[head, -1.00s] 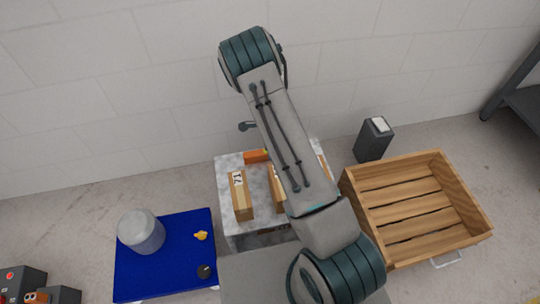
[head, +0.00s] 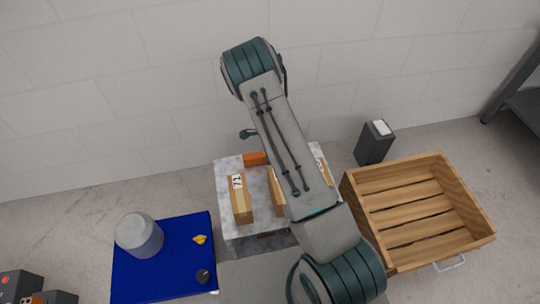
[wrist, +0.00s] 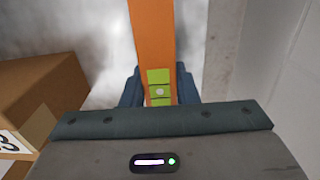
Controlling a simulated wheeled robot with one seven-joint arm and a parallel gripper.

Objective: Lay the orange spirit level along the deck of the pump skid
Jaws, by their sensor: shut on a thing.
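The orange spirit level (wrist: 153,38) runs up from my gripper in the wrist view, with green windows near the jaws. My gripper (wrist: 158,90) is shut on it; the dark fingers sit on either side. An orange piece (head: 255,158), apparently the same level, shows at the back of a grey mottled table in the head view, partly hidden by my arm. My gripper is hidden there. A blue platform (head: 150,283), which looks like the pump skid's deck, stands at the lower left with a pale cylinder (head: 139,236), a yellow fitting (head: 200,239) and a dark knob (head: 203,276).
The mottled table (head: 228,183) carries several cardboard boxes, one (head: 241,200) at its left. A box (wrist: 40,95) is close left of my gripper in the wrist view. A wooden crate (head: 470,195) and dark bin (head: 374,145) stand right. A wall is behind.

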